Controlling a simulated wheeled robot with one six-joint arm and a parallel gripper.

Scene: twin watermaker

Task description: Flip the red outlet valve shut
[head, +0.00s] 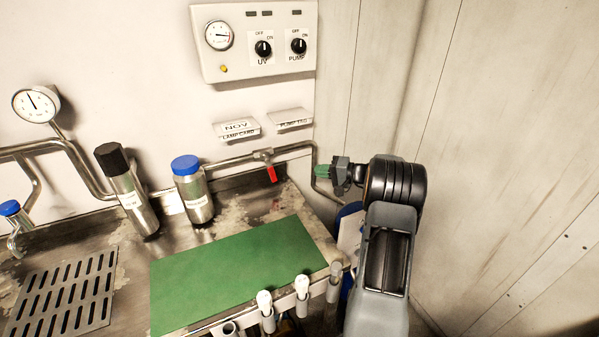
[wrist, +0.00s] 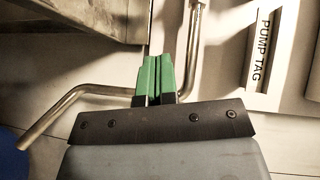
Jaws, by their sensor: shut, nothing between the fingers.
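The red outlet valve handle (head: 271,174) hangs downward from a valve body (head: 263,155) on the metal pipe (head: 235,161) along the back wall in the head view. My gripper (head: 320,171) is to the right of the handle, apart from it, near the pipe's bend. Its green fingertips are together and empty; they also show in the wrist view (wrist: 154,75), close to the bent pipe (wrist: 194,50). The red handle is not visible in the wrist view.
A blue-capped canister (head: 194,190) and a black-capped canister (head: 129,190) stand left of the valve. A green mat (head: 235,275) covers part of the counter. Tag holders (head: 290,118) and a control panel (head: 255,40) are on the wall above. A side wall (head: 500,130) bounds the right.

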